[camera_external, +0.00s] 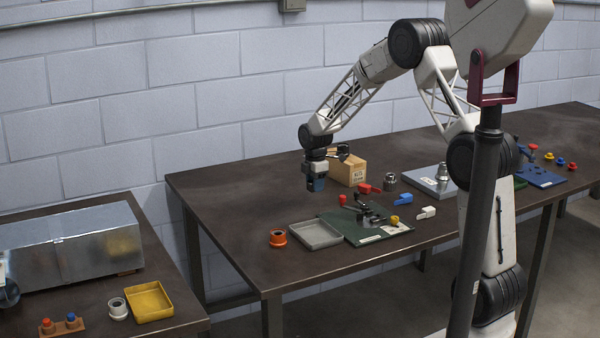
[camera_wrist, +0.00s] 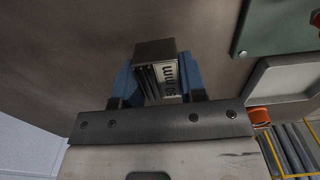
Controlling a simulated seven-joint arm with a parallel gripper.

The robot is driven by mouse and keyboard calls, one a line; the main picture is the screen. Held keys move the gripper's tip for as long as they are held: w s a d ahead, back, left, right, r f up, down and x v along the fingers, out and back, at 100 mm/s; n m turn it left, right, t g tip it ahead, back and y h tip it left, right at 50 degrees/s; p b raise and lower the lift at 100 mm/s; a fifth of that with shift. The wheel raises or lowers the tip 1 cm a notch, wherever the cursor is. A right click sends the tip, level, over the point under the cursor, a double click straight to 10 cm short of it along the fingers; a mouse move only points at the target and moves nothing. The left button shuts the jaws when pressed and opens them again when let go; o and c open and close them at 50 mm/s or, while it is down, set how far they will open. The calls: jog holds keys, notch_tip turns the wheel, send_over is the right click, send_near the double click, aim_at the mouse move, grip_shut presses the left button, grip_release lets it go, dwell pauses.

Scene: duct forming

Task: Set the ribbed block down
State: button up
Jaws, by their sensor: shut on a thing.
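The ribbed block (camera_wrist: 157,72) shows in the wrist view between the two blue fingers of my gripper (camera_wrist: 158,80). It is dark with a ribbed side and a pale face with printed lettering. The gripper is shut on it. In the external view my gripper (camera_external: 317,184) hangs over the left back part of the dark table (camera_external: 225,225). The block is hard to make out there, hidden by the fingers. The gap between block and table top is hard to judge.
A grey tray (camera_external: 314,235), an orange ring (camera_external: 277,238) and a green board (camera_external: 365,233) with a clamp lie in front. A cardboard box (camera_external: 347,168) stands just right of my gripper. The table's left part is bare. A separate table on the left holds a metal duct (camera_external: 75,245).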

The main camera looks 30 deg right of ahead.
send_over(293, 188)
jog(key=shift+s+a+f, duration=0.1)
jog(key=shift+a+f, duration=0.05)
jog(key=shift+f, duration=0.55)
dwell(0.4)
jog(key=shift+f, duration=1.75)
jog(key=shift+f, duration=0.1)
jog(key=o, duration=1.1)
jog(key=shift+f, duration=0.1)
notch_tip(293, 188, up, 12)
jog(key=shift+r, duration=0.15)
